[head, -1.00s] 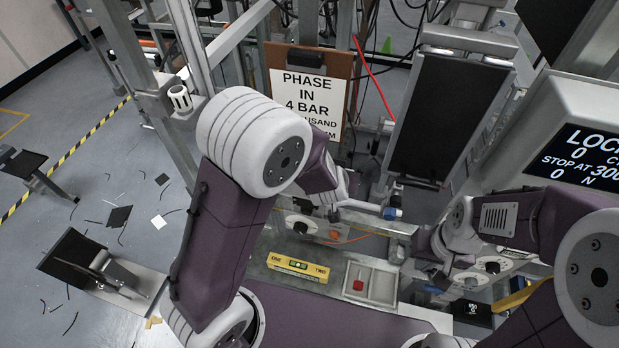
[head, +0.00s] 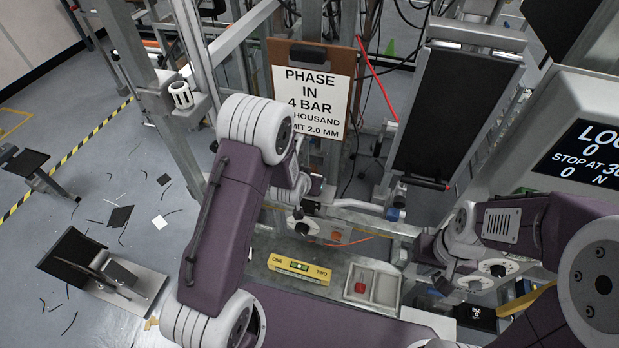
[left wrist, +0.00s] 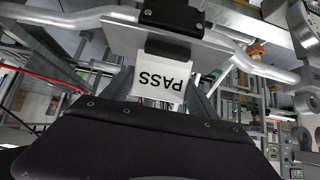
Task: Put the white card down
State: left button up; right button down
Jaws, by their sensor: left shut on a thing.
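The white card (left wrist: 162,84) shows in the left wrist view with the word PASS upside down. My left gripper (left wrist: 160,96) is shut on it; grey fingers run from the dark bolted hand toward the card. A black block on a silver plate (left wrist: 205,38) is just above the card in the picture; I cannot tell whether they touch. In the head view my left arm hides the card and most of that hand. My right gripper (head: 436,286) is low at the right of the bench, small and dark; its jaws are unclear.
A clipboard (head: 312,104) with a printed sheet stands behind the left arm. A yellow level (head: 299,269) and a shallow tray (head: 386,289) with a red piece lie on the bench. A tilted black panel (head: 440,115) and a display (head: 585,150) stand at the right.

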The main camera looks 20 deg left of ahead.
pick_arm(q)
jog(key=shift+s+f, duration=0.1)
jog(key=shift+s, duration=0.1)
jog(key=o, duration=1.2)
jog(key=shift+s, duration=0.1)
jog(key=o, duration=0.4)
jog(key=shift+w, duration=0.2)
jog(key=shift+r, duration=0.25)
jog(key=shift+b+v, duration=1.75)
jog(key=shift+v, duration=4.25)
jog(key=s+a+f+g, duration=0.1)
jog(key=s+g, duration=0.3)
jog(key=s, duration=0.4)
jog(key=s+a+f+g, duration=0.1)
jog(key=s+f+g, duration=0.2)
jog(key=s, duration=0.5)
jog(key=shift+n+g, duration=0.3)
jog(key=shift+g, duration=0.1)
